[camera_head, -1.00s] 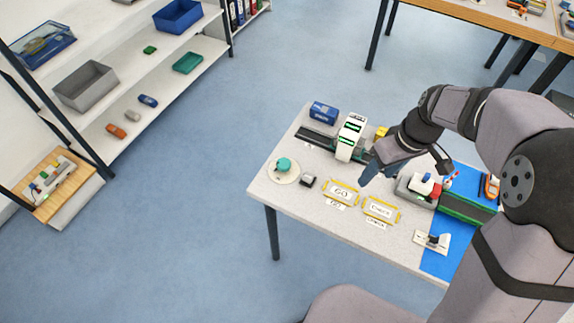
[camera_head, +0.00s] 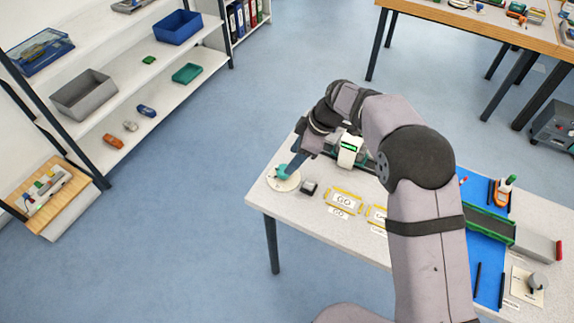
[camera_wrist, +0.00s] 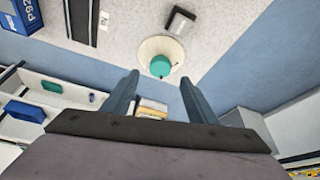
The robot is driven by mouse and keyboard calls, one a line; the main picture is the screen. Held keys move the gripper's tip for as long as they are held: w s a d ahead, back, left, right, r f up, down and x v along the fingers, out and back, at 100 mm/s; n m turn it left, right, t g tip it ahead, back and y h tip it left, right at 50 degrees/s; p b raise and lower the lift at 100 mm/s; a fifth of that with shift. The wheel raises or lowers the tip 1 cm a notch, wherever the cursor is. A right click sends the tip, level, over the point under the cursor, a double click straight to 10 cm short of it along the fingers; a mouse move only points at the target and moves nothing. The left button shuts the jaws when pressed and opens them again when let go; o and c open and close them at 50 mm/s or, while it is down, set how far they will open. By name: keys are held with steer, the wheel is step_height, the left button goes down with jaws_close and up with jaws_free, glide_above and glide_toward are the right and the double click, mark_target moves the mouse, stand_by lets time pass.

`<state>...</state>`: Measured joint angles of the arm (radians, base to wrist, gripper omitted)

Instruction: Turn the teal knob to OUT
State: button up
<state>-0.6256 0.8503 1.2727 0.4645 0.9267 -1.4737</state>
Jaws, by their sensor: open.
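The teal knob (camera_head: 281,172) sits on a round cream disc (camera_head: 288,184) at the left corner of the white table. In the wrist view the knob (camera_wrist: 160,66) shows whole on its disc (camera_wrist: 175,50), a little beyond the fingertips. My gripper (camera_head: 290,168) is at the knob in the head view and covers part of it. In the wrist view my gripper (camera_wrist: 160,80) is open, with its two fingers to either side of the knob's line and nothing between them. I cannot read any OUT mark or see which way the knob points.
A small dark box (camera_head: 309,187) stands just right of the disc, also seen as a dark box in the wrist view (camera_wrist: 180,21). Yellow-framed GO plate (camera_head: 343,200) lies further right. A white scanner-like gate (camera_head: 349,150) stands behind. A blue box (camera_wrist: 20,16) is at the wrist view's upper left.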

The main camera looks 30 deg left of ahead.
steer(key=shift+p+x, duration=0.9)
steer(key=shift+x, duration=2.1)
steer(key=c, duration=1.1)
